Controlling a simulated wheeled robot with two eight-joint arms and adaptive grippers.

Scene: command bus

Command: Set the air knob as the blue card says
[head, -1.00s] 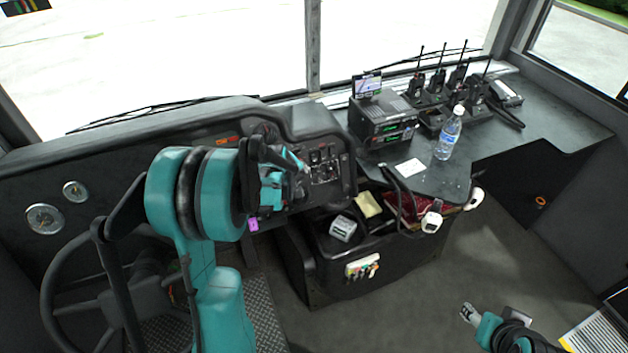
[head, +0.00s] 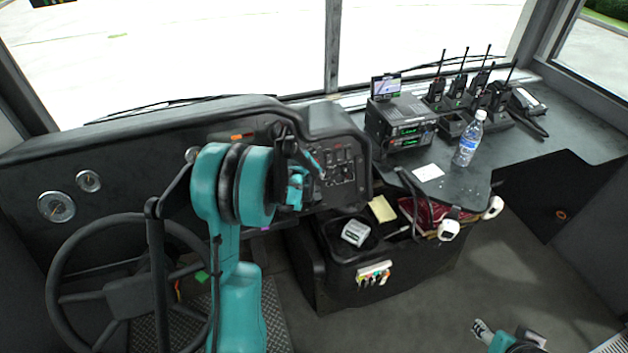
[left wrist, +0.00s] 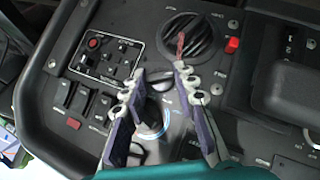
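My left gripper (head: 306,174) is at the dashboard's switch panel (head: 342,168) in the head view. In the left wrist view my left gripper (left wrist: 164,88) has its two purple-padded fingers apart. A small dark knob (left wrist: 152,112) with a pale blue arc beside it shows between the fingers; I cannot tell whether they touch it. No blue card can be made out. My right gripper (head: 482,330) is low at the right, over the floor.
Rocker switches (left wrist: 82,98) and a red button (left wrist: 232,45) lie close to the fingers. The steering wheel (head: 62,305) is at left. A console bin (head: 330,270), a radio (head: 400,125), a bottle (head: 468,140) and a white card (head: 428,172) stand to the right.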

